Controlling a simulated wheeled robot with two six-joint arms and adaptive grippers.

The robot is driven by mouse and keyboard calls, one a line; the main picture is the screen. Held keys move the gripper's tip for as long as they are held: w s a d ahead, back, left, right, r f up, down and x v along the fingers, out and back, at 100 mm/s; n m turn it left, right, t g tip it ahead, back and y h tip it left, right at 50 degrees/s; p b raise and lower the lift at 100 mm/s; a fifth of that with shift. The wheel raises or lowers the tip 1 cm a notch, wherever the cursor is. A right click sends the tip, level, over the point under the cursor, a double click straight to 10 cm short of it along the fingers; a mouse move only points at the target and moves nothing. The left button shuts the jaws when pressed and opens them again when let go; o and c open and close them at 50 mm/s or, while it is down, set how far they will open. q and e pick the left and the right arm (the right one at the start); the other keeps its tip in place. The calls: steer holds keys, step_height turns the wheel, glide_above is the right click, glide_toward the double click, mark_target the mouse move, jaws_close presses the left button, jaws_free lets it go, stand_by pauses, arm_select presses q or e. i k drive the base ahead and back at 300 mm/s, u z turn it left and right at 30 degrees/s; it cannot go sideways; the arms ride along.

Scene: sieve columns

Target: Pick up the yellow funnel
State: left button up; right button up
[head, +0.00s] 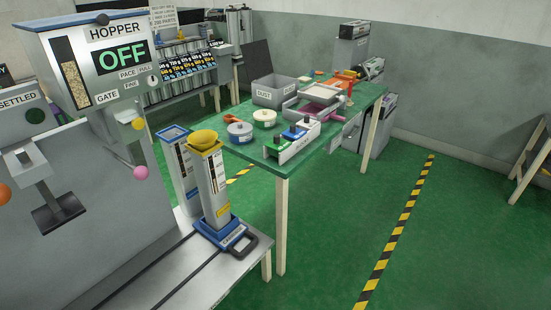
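The yellow funnel (202,138) sits on top of the front sieve column (212,185), its wide bowl facing up. The column stands upright in a blue base with a dark handle at the right end of the grey bench. Neither of my grippers shows in the head view, so nothing of mine is seen touching the funnel.
A second column (181,170) with a blue rim stands close behind and left. The hopper (112,55), reading OFF, rises at the left. A green table (258,157) behind holds a grey bin (275,97), round weights and trays. Open green floor (335,230) lies at right.

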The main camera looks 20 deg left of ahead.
mark_target(202, 140)
steer(key=z, duration=0.8)
steer(key=i, duration=1.6)
steer(key=u, duration=0.8)
steer(key=i, duration=0.85)
steer(key=u, duration=0.85)
